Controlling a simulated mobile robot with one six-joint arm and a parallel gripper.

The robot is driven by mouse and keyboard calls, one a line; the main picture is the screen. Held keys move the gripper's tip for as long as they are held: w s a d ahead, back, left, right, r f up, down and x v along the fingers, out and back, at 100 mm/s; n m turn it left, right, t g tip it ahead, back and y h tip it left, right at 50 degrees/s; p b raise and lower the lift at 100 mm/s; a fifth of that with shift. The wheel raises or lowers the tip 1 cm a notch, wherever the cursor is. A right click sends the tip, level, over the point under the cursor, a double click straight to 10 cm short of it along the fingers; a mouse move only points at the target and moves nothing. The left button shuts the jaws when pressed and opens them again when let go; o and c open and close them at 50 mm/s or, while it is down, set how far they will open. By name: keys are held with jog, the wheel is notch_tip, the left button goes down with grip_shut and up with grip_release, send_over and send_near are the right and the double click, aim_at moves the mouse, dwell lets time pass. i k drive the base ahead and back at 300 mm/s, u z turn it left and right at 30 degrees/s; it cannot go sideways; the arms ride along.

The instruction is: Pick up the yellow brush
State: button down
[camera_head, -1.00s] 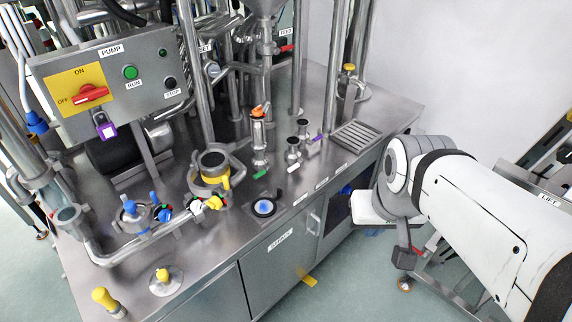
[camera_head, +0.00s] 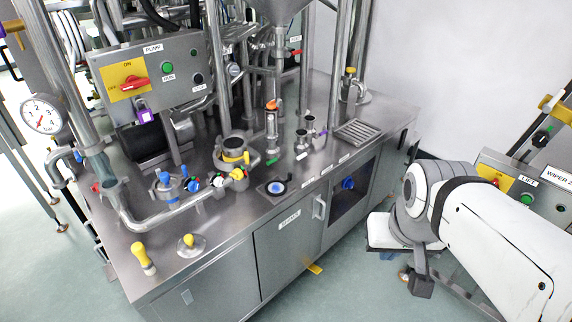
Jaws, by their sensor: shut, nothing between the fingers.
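The likely yellow brush (camera_head: 143,258) stands near the front left corner of the steel machine top, with a yellow handle and a paler lower part. Its bristles cannot be made out. A second yellow-topped piece (camera_head: 188,241) stands just right of it on a round metal disc. My gripper's fingers cannot be seen.
The steel machine (camera_head: 210,270) carries pipes, valves and a yellow-ringed fitting (camera_head: 234,156). The pump control box (camera_head: 160,78) stands at the back left. A pressure gauge (camera_head: 41,114) is at far left. Floor in front is clear.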

aim_at(138, 248)
jog(key=u, duration=1)
jog(key=i, duration=0.9)
jog(key=z, duration=0.25)
jog(key=k, duration=0.45)
jog(key=u, duration=2.6)
jog(key=k, duration=0.75)
jog(key=z, duration=1.7)
jog(key=i, duration=0.1)
jog(key=u, duration=0.9)
